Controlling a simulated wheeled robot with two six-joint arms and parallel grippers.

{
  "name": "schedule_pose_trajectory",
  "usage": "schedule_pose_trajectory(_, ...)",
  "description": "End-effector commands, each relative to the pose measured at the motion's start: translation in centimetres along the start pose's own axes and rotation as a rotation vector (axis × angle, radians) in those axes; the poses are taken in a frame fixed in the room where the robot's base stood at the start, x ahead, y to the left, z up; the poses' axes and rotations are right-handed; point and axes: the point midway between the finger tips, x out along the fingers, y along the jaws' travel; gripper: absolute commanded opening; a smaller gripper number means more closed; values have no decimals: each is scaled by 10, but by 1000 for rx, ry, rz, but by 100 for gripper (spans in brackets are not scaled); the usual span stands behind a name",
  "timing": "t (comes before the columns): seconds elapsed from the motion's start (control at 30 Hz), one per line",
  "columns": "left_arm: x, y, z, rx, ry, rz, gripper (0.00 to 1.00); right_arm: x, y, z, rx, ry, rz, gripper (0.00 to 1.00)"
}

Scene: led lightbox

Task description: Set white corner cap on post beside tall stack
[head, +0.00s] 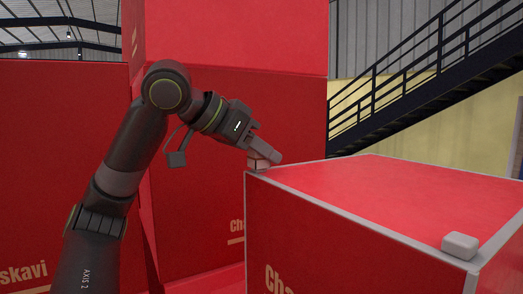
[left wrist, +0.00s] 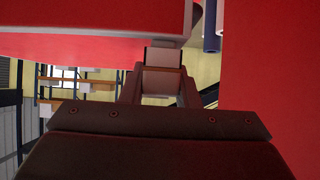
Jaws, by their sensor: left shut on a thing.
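My left gripper (head: 264,157) is shut on a small white corner cap (head: 257,164). It holds the cap at the far left top corner of the low red lightbox (head: 390,190), beside the tall red stack (head: 235,35). In the left wrist view the cap (left wrist: 162,82) sits between the two fingers, close to the pale edge of a red box (left wrist: 90,45). I cannot tell whether the cap touches the corner post or is just above it. My right gripper is not in view.
Another white cap (head: 461,245) sits on the near right corner of the low lightbox. Its red top is otherwise clear. Large red panels (head: 60,150) stand at left. A dark staircase (head: 420,85) is behind at right.

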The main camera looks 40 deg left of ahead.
Motion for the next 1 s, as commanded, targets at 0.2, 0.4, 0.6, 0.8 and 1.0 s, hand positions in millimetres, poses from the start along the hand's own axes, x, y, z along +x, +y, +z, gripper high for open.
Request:
schedule_pose_trajectory(0.2, 4, 0, 6, 0, -1, 0, 7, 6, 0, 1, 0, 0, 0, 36)
schedule_pose_trajectory(0.4, 5, 0, 7, 0, 0, 0, 37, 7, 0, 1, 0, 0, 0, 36)
schedule_pose_trajectory(0.6, 5, 0, 7, 0, 0, 0, 54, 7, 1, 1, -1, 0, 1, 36)
schedule_pose_trajectory(0.8, 4, 0, 7, 0, 0, 0, 54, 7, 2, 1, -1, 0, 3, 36)
schedule_pose_trajectory(1.0, -9, -1, 6, 0, 1, -3, 54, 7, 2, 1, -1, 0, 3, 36)
